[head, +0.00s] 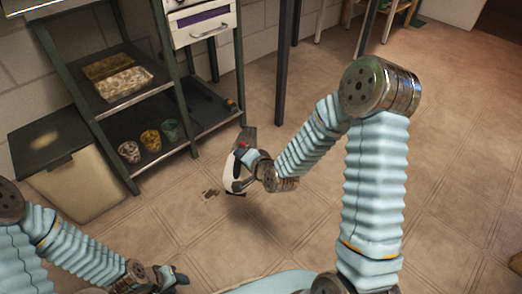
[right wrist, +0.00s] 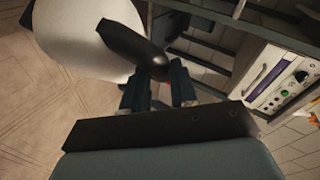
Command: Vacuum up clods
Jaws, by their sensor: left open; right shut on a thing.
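A white hand vacuum (head: 238,172) with a dark nozzle and a red spot is held above the floor in the head view. My right gripper (head: 250,158) is shut on its handle. In the right wrist view the white body (right wrist: 75,40) and dark handle (right wrist: 135,48) fill the upper left, with my right gripper's fingers (right wrist: 160,88) at the handle. My left gripper (head: 178,279) is open and empty low at the bottom of the head view.
A dark metal rack (head: 110,112) stands at the back left, with a tray (head: 124,84) and several small pots (head: 150,140) on its shelves. A beige bin with a dark lid (head: 52,135) stands left of it. Open tiled floor lies at the right.

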